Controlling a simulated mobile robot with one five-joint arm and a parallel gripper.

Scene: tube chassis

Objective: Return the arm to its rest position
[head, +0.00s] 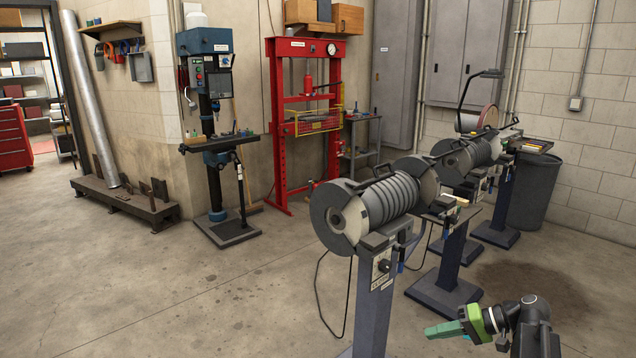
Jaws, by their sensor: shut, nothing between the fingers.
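My gripper (447,329) is at the lower right of the head view, with green fingers pointing left. The fingers are together and hold nothing. My arm (530,325) shows dark and folded at the bottom edge, right of the gripper. The gripper is in front of the nearest bench grinder's pedestal and to its right in the picture, apart from it. The lower part of my arm is cut off by the frame.
Bench grinders on pedestals (385,205) stand in a row going back right. A blue drill press (212,130), a red press frame (283,120) and a grey bin (536,190) stand farther back. A metal pipe (92,100) leans at left. The concrete floor at left is clear.

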